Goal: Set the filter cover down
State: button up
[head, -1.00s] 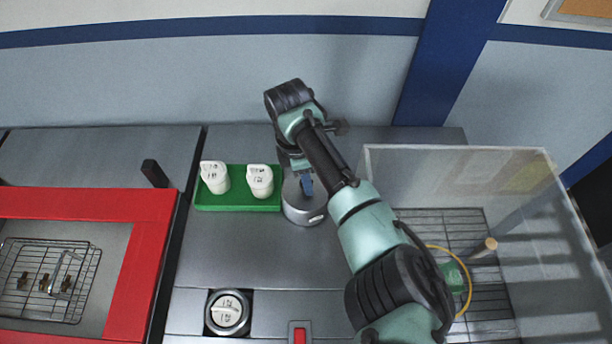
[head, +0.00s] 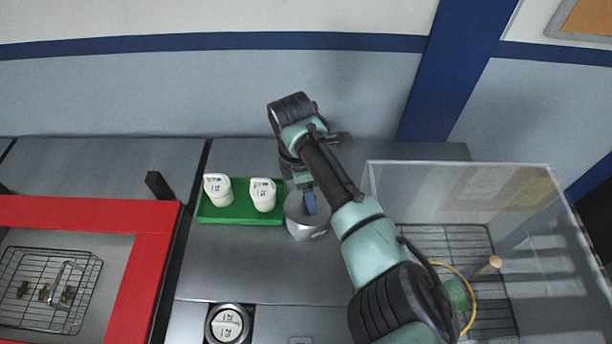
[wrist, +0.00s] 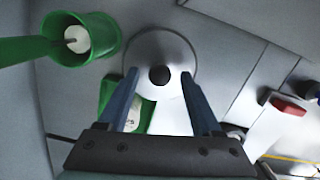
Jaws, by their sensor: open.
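The filter cover, which I take to be the round grey metal piece (head: 303,228), stands on the grey worktop just right of the green tray. In the wrist view it is a pale disc (wrist: 180,48) with a dark round centre. My gripper (head: 309,201) is right over it, pointing down. In the wrist view my gripper (wrist: 160,74) is open, with blue fingers apart on either side of the disc's near part. I see no finger closed on it. Whether a finger touches it is unclear.
The green tray (head: 228,215) holds two white containers (head: 217,188) (head: 263,195). A round labelled piece (head: 227,325) sits at the front. A clear-walled bin (head: 460,172) is on the right; a red-framed basin (head: 150,245) with a wire basket is on the left.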

aim_at(302, 206)
notch_tip(302, 206, up, 11)
jog(key=a+b, duration=0.1)
jog(key=shift+s+a+r+b, duration=0.15)
jog(key=shift+b, duration=0.15)
jog(key=w+a+r+m+t+y, duration=0.1)
jog(key=w+a+r+t+y, duration=0.1)
jog(key=w+a+r+t, duration=0.35)
jog(key=w+a+r+m+t+y, duration=0.1)
jog(key=a+r+m+t+y, duration=0.25)
jog(key=r, duration=0.55)
jog(key=a+r+m+t+y, duration=0.25)
jog(key=a+r, duration=0.25)
jog(key=r, duration=0.3)
jog(key=s+d+r+m+t, duration=0.2)
jog(key=r+t, duration=0.2)
jog(key=r, duration=0.3)
jog(key=s+d+r+m+t, duration=0.2)
jog(key=s+r+t, duration=0.1)
jog(key=r, duration=0.4)
jog(key=s+d+r+m+t+h, duration=0.6)
jog(key=s+d+r+m+t, duration=0.2)
jog(key=s+d+r, duration=0.3)
jog(key=s+r+m, duration=0.1)
jog(key=s, duration=0.2)
jog(key=shift+s+d+r+t+h, duration=0.15)
jog(key=shift+s+d+t+h, duration=0.15)
jog(key=shift+s+d+t, duration=0.1)
jog(key=shift+a, duration=0.1)
